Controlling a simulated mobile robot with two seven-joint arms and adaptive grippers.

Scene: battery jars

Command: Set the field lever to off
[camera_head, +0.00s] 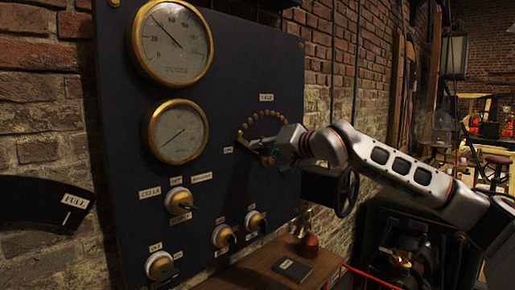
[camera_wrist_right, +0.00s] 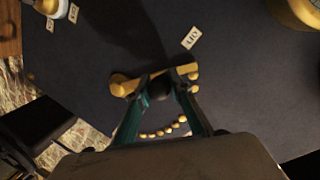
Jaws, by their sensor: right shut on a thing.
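The field lever (camera_wrist_right: 133,82) is a brass bar with a dark round knob (camera_wrist_right: 160,88). It sits beside a curved row of brass studs (camera_head: 265,114) on the dark panel. In the wrist view its far end lies by the end stud, on the side of the OFF label (camera_wrist_right: 190,38). My right gripper (camera_wrist_right: 166,91) is shut on the knob, with its teal fingers on either side. In the head view my right gripper (camera_head: 271,148) hides much of the lever, and the OFF label (camera_head: 228,150) is just left of it. My left gripper is out of view.
Two brass gauges (camera_head: 172,40) (camera_head: 176,131) are on the panel's left. Several labelled switches (camera_head: 180,201) line its lower part. A black handwheel (camera_head: 346,192) is below my right arm. A wooden table (camera_head: 250,276) with a dark book (camera_head: 295,270) stands below.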

